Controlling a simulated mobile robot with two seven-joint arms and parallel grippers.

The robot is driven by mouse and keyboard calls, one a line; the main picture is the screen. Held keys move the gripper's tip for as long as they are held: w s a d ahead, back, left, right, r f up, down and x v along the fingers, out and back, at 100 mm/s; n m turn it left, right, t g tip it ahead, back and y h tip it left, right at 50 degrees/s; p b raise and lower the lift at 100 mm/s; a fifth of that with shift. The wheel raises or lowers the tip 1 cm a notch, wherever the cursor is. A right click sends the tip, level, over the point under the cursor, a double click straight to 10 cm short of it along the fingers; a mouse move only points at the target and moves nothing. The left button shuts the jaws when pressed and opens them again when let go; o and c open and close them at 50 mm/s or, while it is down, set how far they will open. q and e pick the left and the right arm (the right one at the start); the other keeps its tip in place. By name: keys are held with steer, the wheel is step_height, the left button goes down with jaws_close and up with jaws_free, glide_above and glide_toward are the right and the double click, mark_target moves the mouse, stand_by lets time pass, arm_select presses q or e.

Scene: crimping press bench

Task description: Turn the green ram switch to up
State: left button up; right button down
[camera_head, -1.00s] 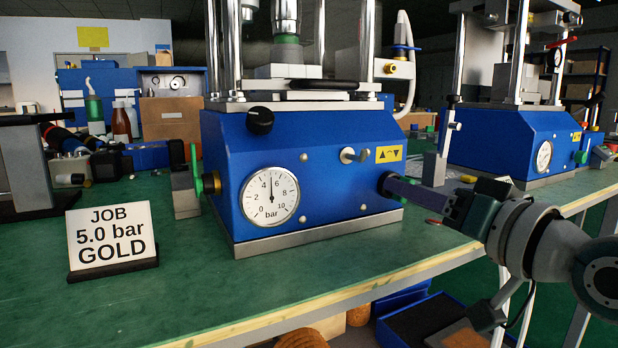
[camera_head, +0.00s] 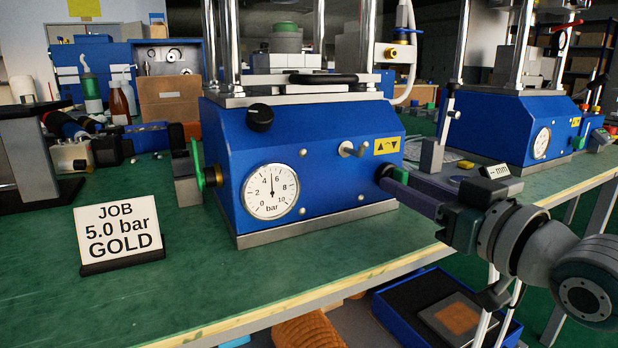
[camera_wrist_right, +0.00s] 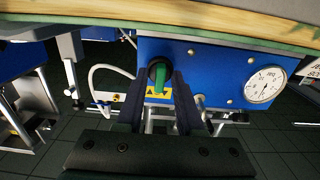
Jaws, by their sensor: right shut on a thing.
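The green ram switch (camera_wrist_right: 159,73) has a green lever on a dark round base on the blue press (camera_head: 312,190). In the head view, a bit of its green lever (camera_head: 400,175) shows above the fingers at the lower right of the press front. My right gripper (camera_head: 398,186) reaches it from the right and is shut on it. In the right wrist view, the dark fingers (camera_wrist_right: 162,95) lie on both sides of the lever, which points down in that upside-down picture. Part of the lever is hidden by the fingers. My left gripper is out of view.
A yellow arrow label (camera_head: 387,146) and a silver toggle (camera_head: 352,149) sit above the switch. The round gauge (camera_head: 270,191) reads about 5 bar. A job card (camera_head: 119,239) stands at front left. A second blue press (camera_head: 510,128) stands behind my right arm.

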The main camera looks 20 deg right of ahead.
steer(key=c, duration=0.9)
jaws_free()
steer(key=shift+s, duration=0.1)
steer(key=shift+s, duration=0.4)
steer(key=s+p, duration=0.1)
steer(key=s, duration=0.2)
steer(key=s+p, duration=0.1)
steer(key=s, duration=0.5)
steer(key=shift+d+p, duration=0.4)
steer(key=shift+r, duration=0.1)
